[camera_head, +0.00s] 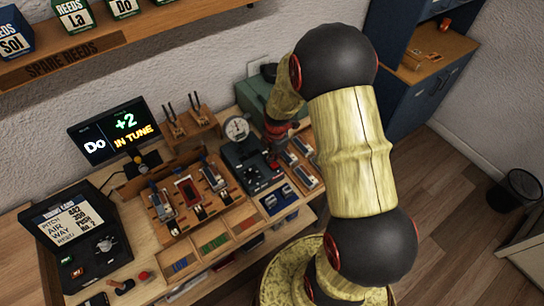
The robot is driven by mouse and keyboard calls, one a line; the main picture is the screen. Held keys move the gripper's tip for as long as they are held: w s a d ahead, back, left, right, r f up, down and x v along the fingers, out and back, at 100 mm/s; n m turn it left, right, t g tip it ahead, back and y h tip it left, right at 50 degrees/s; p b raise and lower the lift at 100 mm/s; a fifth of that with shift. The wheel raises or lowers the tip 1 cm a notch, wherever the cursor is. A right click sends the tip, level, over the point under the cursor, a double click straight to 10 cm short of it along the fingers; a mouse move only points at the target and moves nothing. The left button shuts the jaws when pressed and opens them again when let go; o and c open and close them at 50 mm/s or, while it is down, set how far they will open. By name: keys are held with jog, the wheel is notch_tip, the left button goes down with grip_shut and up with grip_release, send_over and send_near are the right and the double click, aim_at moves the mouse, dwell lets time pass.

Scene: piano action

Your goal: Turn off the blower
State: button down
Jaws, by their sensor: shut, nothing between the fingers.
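A dark box with a round white gauge (237,129) and a black knob on its front panel (253,174) stands on the bench; it looks like the blower, though no label on it is readable. A green case (256,98) stands behind it, partly hidden by my arm. My gripper (274,163) is small and dark in the picture, at the right edge of the dark box, pointing down. It looks shut and empty. I cannot tell whether it touches the box or a switch there.
A tray of reed parts (172,232) lies left of the box. A tuner screen (115,132) reads "Do +2 IN TUNE". A work-card console (75,235) stands front left. A spare-reeds shelf (65,65) hangs above. Small metal-topped blocks (305,177) lie right of the box.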

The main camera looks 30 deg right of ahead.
jog(key=shift+w, duration=0.1)
jog(key=shift+w+f+g+p, duration=0.1)
jog(key=shift+f+g+p, duration=0.2)
jog(key=shift+f+g, duration=0.1)
jog(key=shift+r, duration=0.1)
jog(key=shift+s, duration=0.85)
jog(key=shift+r, duration=0.1)
